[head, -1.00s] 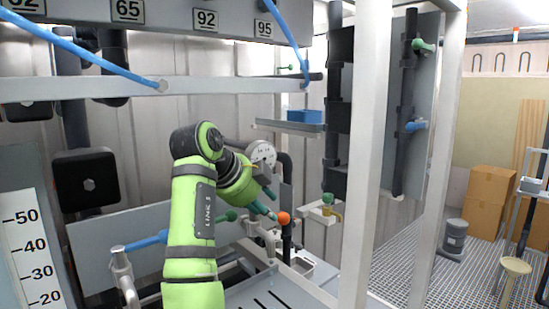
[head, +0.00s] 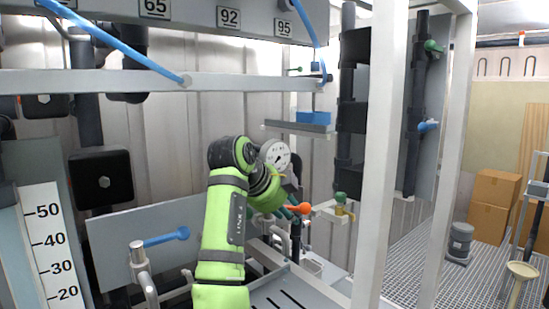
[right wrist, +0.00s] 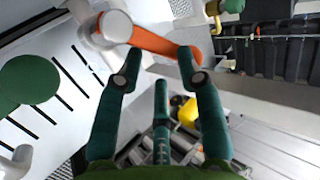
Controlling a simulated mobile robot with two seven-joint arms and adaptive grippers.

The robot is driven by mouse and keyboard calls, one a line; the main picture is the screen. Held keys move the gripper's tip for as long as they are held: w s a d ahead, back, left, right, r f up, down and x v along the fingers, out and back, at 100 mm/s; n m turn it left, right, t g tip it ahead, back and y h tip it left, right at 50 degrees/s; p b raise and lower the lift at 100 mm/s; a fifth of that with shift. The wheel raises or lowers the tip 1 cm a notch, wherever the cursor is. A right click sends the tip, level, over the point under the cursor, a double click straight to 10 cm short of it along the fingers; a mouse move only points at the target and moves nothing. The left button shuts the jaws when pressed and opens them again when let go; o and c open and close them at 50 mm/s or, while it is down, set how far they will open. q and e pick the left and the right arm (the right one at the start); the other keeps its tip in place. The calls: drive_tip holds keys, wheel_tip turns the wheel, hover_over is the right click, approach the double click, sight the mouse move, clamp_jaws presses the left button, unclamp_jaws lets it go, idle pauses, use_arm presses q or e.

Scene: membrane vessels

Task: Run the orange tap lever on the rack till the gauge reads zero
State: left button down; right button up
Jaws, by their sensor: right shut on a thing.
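The orange tap lever (head: 297,209) is on the rack in the middle of the head view, and it crosses the top of the right wrist view (right wrist: 160,42) from a white pivot. My right gripper (head: 289,211) is at the lever. The round white gauge (head: 275,155) is just above my right wrist. Its face is partly covered by the arm, and its needle is too small to read. My left gripper is not in view.
A blue lever (head: 167,237) is left of my right arm. A green-topped valve (head: 340,197) is close right of the orange lever. A white upright post (head: 379,150) stands further right. A white rail (head: 120,82) runs across above. A slotted tray (head: 272,294) lies below.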

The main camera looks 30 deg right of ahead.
sight(292, 208)
drive_tip(key=shift+f, duration=0.55)
clamp_jaws()
drive_tip(key=d+n+t+y, duration=0.1)
drive_tip(key=n, duration=0.1)
drive_tip(key=n+t+y, duration=0.1)
drive_tip(key=n, duration=0.1)
drive_tip(key=w+d+n+t+y+b, duration=0.1)
drive_tip(key=n+t, duration=0.1)
drive_tip(key=n, duration=0.1)
drive_tip(key=shift+w+d+r+y, duration=0.1)
drive_tip(key=shift+d+y, duration=0.2)
drive_tip(key=shift+d, duration=0.05)
drive_tip(key=n+y, duration=0.1)
drive_tip(key=w+d+n+t+y+p, duration=0.1)
drive_tip(key=n, duration=0.1)
drive_tip(key=shift+w+n+t, duration=0.2)
drive_tip(key=shift+n+t, duration=0.1)
drive_tip(key=o, duration=0.6)
unclamp_jaws()
drive_tip(key=shift+a, duration=0.1)
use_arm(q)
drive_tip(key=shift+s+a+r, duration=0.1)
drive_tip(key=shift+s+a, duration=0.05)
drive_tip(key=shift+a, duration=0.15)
use_arm(e)
drive_tip(key=shift+o, duration=0.2)
